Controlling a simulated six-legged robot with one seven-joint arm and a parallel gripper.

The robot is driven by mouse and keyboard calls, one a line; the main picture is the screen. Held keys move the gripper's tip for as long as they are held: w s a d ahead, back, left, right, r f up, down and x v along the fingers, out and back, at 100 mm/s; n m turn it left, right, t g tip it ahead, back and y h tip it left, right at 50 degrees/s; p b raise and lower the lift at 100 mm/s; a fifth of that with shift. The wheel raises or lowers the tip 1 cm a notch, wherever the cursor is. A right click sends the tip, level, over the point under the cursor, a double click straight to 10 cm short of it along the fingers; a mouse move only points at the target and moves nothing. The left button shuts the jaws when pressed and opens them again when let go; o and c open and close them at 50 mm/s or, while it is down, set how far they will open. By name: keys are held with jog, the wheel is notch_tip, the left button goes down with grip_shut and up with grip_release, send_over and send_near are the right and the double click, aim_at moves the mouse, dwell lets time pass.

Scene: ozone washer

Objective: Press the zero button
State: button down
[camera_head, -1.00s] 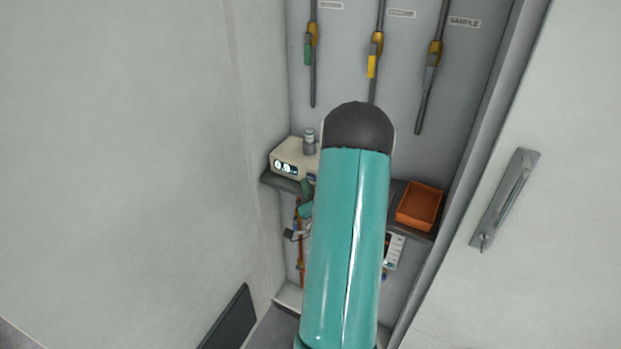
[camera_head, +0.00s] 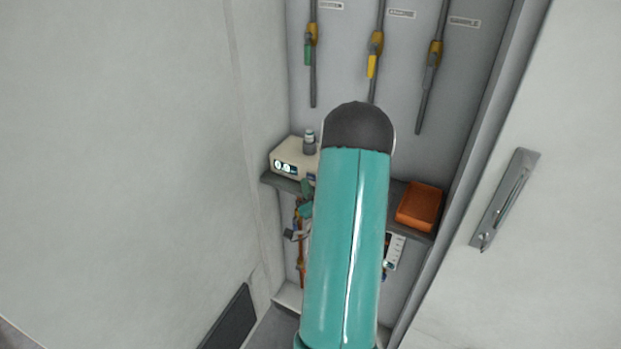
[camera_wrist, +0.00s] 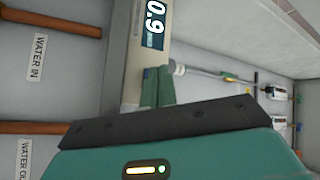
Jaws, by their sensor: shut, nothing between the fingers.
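The cream instrument box (camera_head: 295,153) stands on the shelf at the back, left of my arm in the head view. Its lit display (camera_head: 285,167) faces me. In the wrist view the display (camera_wrist: 154,24) is sideways and reads about 0.9, on the box's front panel (camera_wrist: 133,65). My gripper's green fingers (camera_wrist: 157,88) are shut and empty, close to the panel just beside the display. In the head view my gripper (camera_head: 307,188) shows partly at the box's front, left of my arm. I cannot make out the zero button or whether the fingertips touch anything.
The dark shelf (camera_head: 281,183) carries the box and an orange bin (camera_head: 419,206) at right. Pipes with yellow valves (camera_head: 376,43) hang on the back wall. A cabinet door with a handle (camera_head: 505,200) is at right. Copper pipes (camera_wrist: 50,22) show in the wrist view.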

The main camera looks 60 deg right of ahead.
dwell(0.5)
jog(key=shift+d, duration=0.4)
